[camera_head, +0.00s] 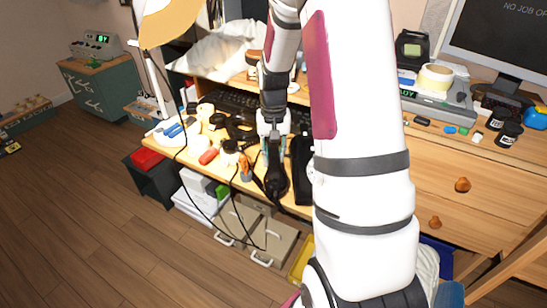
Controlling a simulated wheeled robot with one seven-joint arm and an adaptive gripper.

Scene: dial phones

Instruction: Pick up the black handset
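The black handset (276,182) is at the front edge of the desk, with a rounded end toward the viewer. My gripper (274,147) points down over its far part, and the handset's dark shape shows between and below the fingers. I cannot tell whether the fingers grip it or only stand around it, or whether it is off the desk. A long black object (302,170) lies just right of it, partly hidden by my arm.
Left are cream round parts (206,110), a red-handled item (208,156) and an orange tool (245,166). A lamp (168,22) stands at the left, and a dark cable hangs over the front edge. The floor at left is mostly clear.

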